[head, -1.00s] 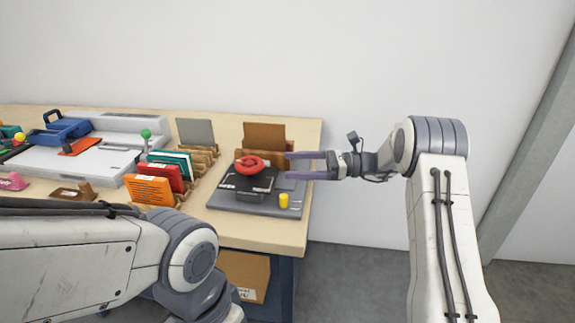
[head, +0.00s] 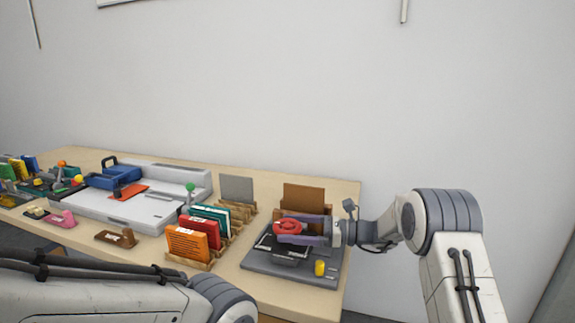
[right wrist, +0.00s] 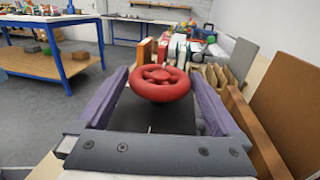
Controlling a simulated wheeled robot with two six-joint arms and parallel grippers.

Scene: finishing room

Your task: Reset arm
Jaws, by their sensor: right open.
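A red handwheel (head: 287,227) sits on top of a small black-and-grey press (head: 292,262) at the right end of the bench. My right gripper (head: 291,229) reaches in from the right, its purple fingers open on either side of the handwheel. In the right wrist view, the red handwheel (right wrist: 160,83) lies between the open fingers (right wrist: 158,88), with gaps visible at both sides. My left arm crosses the lower left of the head view; its gripper is not shown.
Racks with orange cards (head: 187,243), red cards (head: 201,231) and teal cards stand left of the press. A brown board (head: 303,198) stands behind it, close to the right gripper. A yellow knob (head: 320,268) sits at the press's front right. A white machine (head: 135,207) lies farther left.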

